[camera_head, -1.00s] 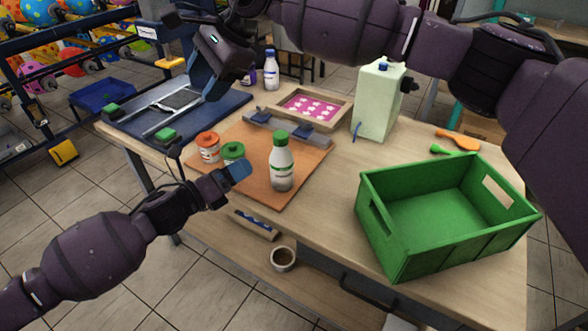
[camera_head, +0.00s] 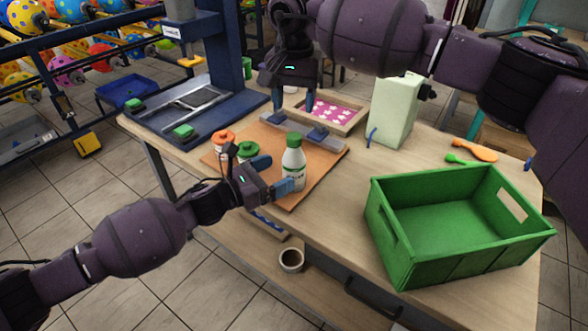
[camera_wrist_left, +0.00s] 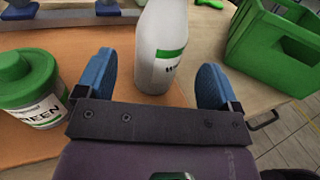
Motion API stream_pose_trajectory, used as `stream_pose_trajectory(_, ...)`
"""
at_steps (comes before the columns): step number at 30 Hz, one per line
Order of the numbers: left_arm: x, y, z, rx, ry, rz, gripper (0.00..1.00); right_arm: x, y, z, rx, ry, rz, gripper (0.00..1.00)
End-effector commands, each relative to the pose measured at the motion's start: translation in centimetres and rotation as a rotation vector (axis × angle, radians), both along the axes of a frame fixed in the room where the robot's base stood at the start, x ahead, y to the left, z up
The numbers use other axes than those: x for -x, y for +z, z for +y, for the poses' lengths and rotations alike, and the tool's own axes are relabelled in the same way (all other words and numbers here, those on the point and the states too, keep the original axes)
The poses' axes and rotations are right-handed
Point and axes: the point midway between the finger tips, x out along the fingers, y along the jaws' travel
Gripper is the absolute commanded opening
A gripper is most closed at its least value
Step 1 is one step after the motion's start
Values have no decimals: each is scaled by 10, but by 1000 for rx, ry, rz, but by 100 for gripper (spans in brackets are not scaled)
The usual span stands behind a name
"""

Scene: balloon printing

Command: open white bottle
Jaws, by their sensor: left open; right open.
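The white bottle (camera_head: 294,170) with a green cap (camera_head: 294,139) stands upright on the orange-brown mat (camera_head: 305,184). My left gripper (camera_head: 274,175) is open and level at the bottle, its blue fingers pointing at it. In the left wrist view, the bottle (camera_wrist_left: 162,45) stands just ahead, between the two spread fingers (camera_wrist_left: 155,87); its cap is out of that picture. I see gaps on both sides of the bottle. My right gripper (camera_head: 294,106) is open, pointing down, above and behind the bottle near the printing frame.
A jar with an orange lid (camera_head: 222,140) and a green-lidded jar (camera_head: 247,151) stand left of the bottle. A green crate (camera_head: 405,262) is at the right front. A pink-patterned frame (camera_head: 333,112) and a pale green container (camera_head: 394,110) stand behind. Table between mat and crate is clear.

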Motion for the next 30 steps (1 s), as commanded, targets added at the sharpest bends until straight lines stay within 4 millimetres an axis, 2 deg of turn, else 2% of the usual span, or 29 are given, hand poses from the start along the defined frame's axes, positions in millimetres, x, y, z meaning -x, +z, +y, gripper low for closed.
stream_pose_trajectory(3,-11,1,-17,1,0,0,87,0,0,0,-1,0,0,55)
stream_pose_trajectory(10,-27,1,-40,1,0,0,87,0,0,0,-1,-1,0,55)
stream_pose_trajectory(16,-33,0,-49,1,0,1,87,0,0,0,-1,-1,0,55)
stream_pose_trajectory(25,-34,0,-50,1,0,1,87,0,0,0,-1,-1,0,55)
stream_pose_trajectory(30,-34,0,-49,1,0,1,61,0,0,0,-1,-1,0,55)
